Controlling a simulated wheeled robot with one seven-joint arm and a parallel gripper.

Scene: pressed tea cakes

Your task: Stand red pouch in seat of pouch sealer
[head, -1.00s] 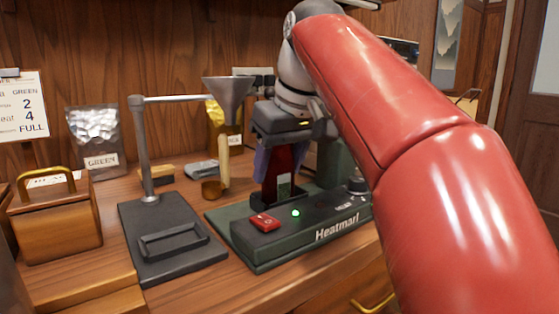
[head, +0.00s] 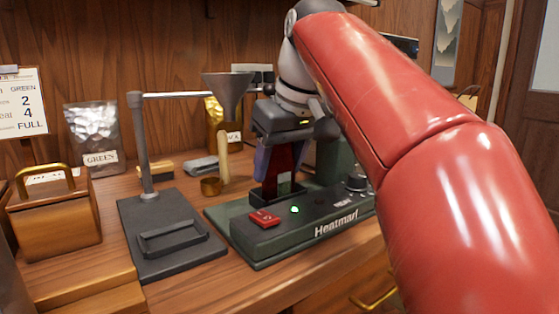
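The pouch sealer (head: 335,225) is a dark green machine marked "Heatmarl" with a lit green lamp, a red switch and a knob. My gripper (head: 283,160) points down over the sealer's seat (head: 290,191), a dark frame on its base. Its fingers are on either side of the red pouch (head: 282,158) and appear shut on it. The pouch looks upright, with its lower end at the seat. The seat's front hides its bottom edge, so I cannot tell whether it rests on the seat floor.
Left of the sealer stand a funnel (head: 228,90) on a dark stand (head: 170,235), a brass scoop (head: 211,186) and a wooden box (head: 55,220) with a brass handle. Behind are a silver pouch labelled GREEN (head: 93,135) and a gold pouch (head: 214,112).

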